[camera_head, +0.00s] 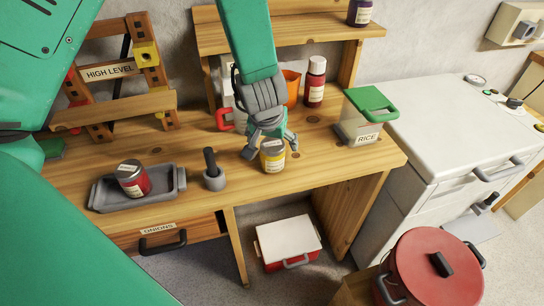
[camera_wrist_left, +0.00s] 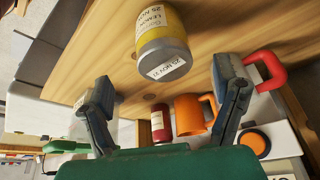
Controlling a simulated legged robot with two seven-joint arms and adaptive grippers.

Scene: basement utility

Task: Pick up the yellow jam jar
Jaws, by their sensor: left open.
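The yellow jam jar (camera_head: 272,158) stands upright on the wooden workbench, near its front edge. It has a grey lid and a pale label. My left gripper (camera_head: 266,146) reaches down from above with its fingers spread, just behind and over the jar. In the left wrist view the jar (camera_wrist_left: 160,38) shows near the top, its lid towards the camera. There the open fingers of my left gripper (camera_wrist_left: 165,88) stand either side of it in the picture, with a visible gap and nothing held. Whether a finger touches the jar cannot be told. My right gripper is not in view.
A grey mortar with pestle (camera_head: 214,178) stands left of the jar; a grey tray (camera_head: 165,198) holds a red jar (camera_head: 131,180). Behind are an orange mug (camera_head: 292,84) and a red bottle (camera_head: 315,82). A rice container (camera_head: 358,128) stands right.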

